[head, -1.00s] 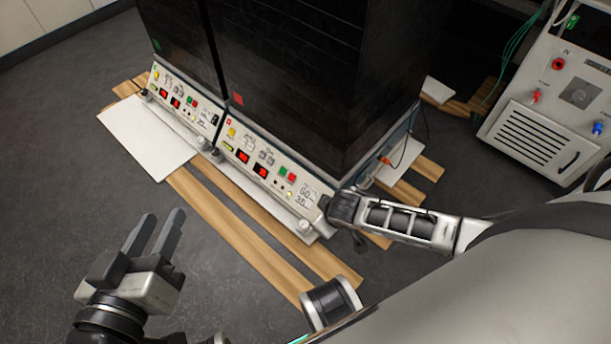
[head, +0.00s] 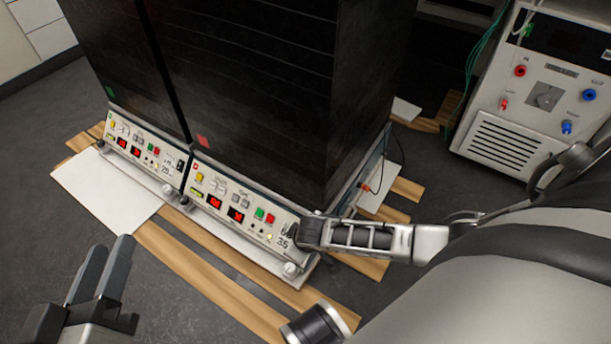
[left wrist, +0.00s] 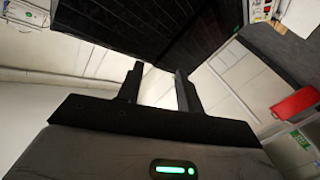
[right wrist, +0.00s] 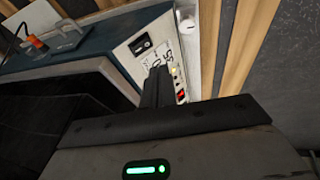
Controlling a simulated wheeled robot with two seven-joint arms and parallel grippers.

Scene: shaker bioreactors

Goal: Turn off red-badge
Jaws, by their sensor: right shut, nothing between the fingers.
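The red-badge shaker (head: 270,90) is the right-hand tall black unit, with a red square badge (head: 203,141) low on its front. My left gripper (head: 100,270) is open and empty, in front, away from the units.
A green-badge unit (head: 110,60) stands directly left, its displays also lit. Wooden planks (head: 200,270) and a white board (head: 95,190) lie on the floor in front. A white device with knobs and a vent (head: 525,95) stands at the right. Dark floor at left is clear.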

